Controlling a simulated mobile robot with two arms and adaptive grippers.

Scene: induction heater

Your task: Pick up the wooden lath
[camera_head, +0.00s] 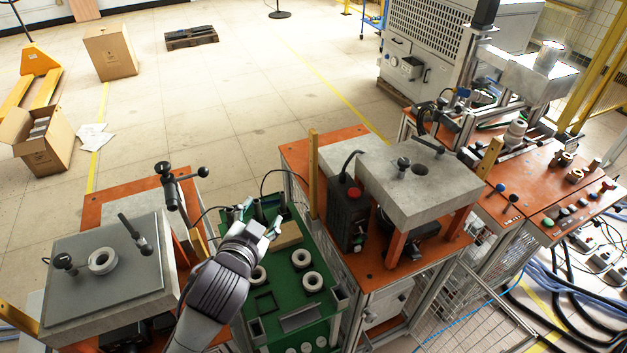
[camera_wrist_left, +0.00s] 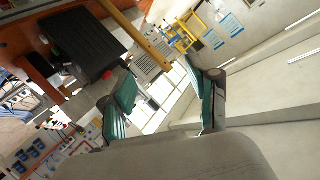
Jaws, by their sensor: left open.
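An upright wooden lath (camera_head: 313,172) stands at the left edge of the orange bench, beside a black control box. A lath, apparently this one, shows in the left wrist view (camera_wrist_left: 132,32) as a slanting light-brown bar, its end above the gap between the fingers. My left gripper (camera_head: 258,216) is over the green table, left of the lath and apart from it. Its two green-padded fingers (camera_wrist_left: 164,93) are spread with nothing between them. Similar wooden pieces stand at the left machine (camera_head: 197,243) and the right bench (camera_head: 490,157). My right gripper is not in view.
The black control box (camera_head: 348,212) and a grey-topped machine (camera_head: 420,182) stand right of the lath. The floor behind is mostly clear.

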